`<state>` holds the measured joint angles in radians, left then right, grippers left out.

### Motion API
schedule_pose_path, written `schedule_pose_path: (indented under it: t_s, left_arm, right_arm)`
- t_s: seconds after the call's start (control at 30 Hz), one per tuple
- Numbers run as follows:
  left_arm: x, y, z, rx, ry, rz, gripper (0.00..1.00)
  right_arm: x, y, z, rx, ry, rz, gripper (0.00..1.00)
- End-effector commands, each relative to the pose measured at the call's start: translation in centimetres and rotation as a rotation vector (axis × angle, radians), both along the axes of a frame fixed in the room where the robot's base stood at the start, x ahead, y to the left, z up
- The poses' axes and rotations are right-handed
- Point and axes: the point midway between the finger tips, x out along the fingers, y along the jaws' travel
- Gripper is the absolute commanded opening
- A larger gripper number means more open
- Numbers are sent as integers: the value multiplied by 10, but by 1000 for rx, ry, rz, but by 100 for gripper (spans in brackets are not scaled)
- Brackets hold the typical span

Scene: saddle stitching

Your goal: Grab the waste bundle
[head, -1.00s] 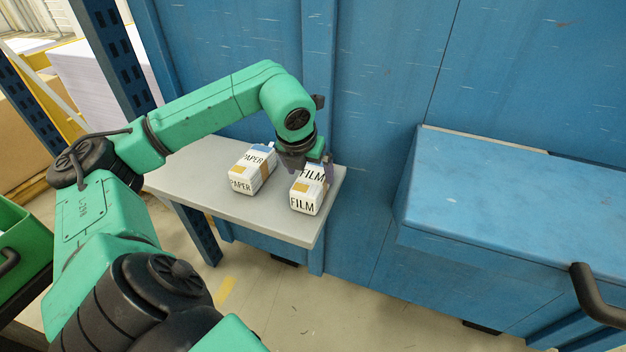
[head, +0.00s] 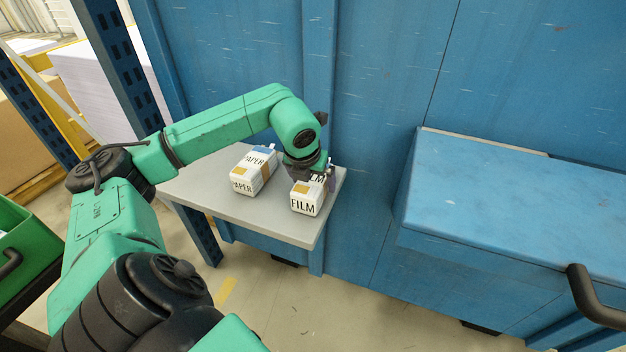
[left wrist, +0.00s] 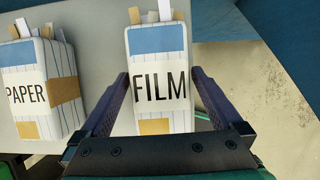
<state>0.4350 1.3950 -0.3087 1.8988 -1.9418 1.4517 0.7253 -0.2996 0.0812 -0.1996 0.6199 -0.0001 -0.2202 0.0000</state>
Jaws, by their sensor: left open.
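Two white bundles stand on a grey shelf (head: 270,215). The bundle marked FILM (head: 306,203) is near the shelf's right end, and the one marked PAPER (head: 252,170) is to its left. In the left wrist view, the FILM bundle (left wrist: 158,75) lies between the two open fingers of my left gripper (left wrist: 163,98), with strips sticking out at its far end. The PAPER bundle (left wrist: 40,90) is outside the left finger. In the head view my left gripper (head: 318,178) is over the FILM bundle and partly hides it. Contact cannot be told. My right gripper is not in view.
A blue wall stands right behind the shelf. A blue box with a flat lid (head: 510,190) and a dark handle (head: 592,297) is at the right. A green bin (head: 25,240) is at the left edge. Floor shows in front of the shelf.

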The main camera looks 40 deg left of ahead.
Motion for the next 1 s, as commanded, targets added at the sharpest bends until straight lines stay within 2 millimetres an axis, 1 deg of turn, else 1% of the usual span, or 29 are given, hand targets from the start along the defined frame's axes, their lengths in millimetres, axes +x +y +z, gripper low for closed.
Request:
schedule_pose_path:
  t_s: [0.27,0.3,0.37,0.4,0.47,0.5,0.7,0.83,0.87,0.93,0.97,1.0]
  left_arm:
    - [0,0,0,0,0,0,100]
    - [0,0,0,0,0,0,92]
    - [0,0,0,0,0,0,69]
    - [0,0,0,0,0,0,54]
    - [0,0,0,0,0,0,31]
    - [0,0,0,0,0,0,17]
    - [0,0,0,0,-1,0,17]
    - [0,0,6,0,-1,0,17]
    - [0,0,9,0,-1,0,17]
    - [1,0,16,0,-5,0,17]
    - [2,0,23,-1,-7,1,17]
    - [2,0,34,-1,-9,0,17]
  right_arm:
    - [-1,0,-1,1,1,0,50]
    - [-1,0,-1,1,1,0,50]
    - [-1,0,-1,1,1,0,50]
    - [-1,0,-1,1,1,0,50]
    - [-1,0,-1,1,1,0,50]
    - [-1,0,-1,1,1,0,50]
    - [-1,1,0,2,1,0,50]
    - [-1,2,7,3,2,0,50]
    - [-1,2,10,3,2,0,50]
    - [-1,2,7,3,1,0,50]
    - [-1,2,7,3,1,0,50]
    - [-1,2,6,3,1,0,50]
